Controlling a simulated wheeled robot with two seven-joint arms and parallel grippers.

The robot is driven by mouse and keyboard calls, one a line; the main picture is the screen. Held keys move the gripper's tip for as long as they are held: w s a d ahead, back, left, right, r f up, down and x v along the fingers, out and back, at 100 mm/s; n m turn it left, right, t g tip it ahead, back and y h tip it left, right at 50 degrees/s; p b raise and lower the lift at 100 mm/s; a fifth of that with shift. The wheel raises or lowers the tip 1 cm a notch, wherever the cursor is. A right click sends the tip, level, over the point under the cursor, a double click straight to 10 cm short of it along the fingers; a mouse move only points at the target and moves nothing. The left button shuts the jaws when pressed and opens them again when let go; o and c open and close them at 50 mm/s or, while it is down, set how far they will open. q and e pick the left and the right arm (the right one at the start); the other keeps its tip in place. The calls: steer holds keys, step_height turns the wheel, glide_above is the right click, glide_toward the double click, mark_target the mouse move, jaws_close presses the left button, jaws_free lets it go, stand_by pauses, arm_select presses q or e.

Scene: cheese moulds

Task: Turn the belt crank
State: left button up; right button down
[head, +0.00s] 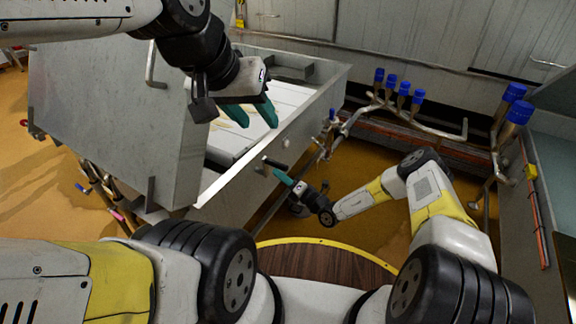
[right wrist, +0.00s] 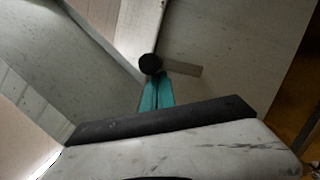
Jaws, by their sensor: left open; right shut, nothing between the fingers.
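The belt crank shows in the head view as a small dark handle (head: 274,163) on the outer side wall of the metal vat. In the right wrist view its round black end (right wrist: 150,63) lies just beyond my fingertips. My right gripper (head: 280,175) is shut and empty, its teal fingers close below the handle; they also show pressed together in the right wrist view (right wrist: 158,80). I cannot tell whether they touch the crank. My left gripper (head: 252,115) is open and empty above the white belt surface (head: 225,140) inside the vat.
The grey metal vat (head: 110,120) fills the left and middle. Pipes with several blue-capped valves (head: 404,88) run along the right and back. A dark-topped round surface with a yellow rim (head: 325,262) is in front. Orange floor (head: 365,160) lies open right of the vat.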

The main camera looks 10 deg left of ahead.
steer(key=shift+w+d+r, duration=0.1)
steer(key=shift+w+r, duration=0.2)
steer(key=shift+w, duration=0.15)
steer(key=shift+w+d+r+m, duration=0.1)
steer(key=shift+w+d+m, duration=0.05)
steer(key=shift+m, duration=0.15)
stand_by(0.5)
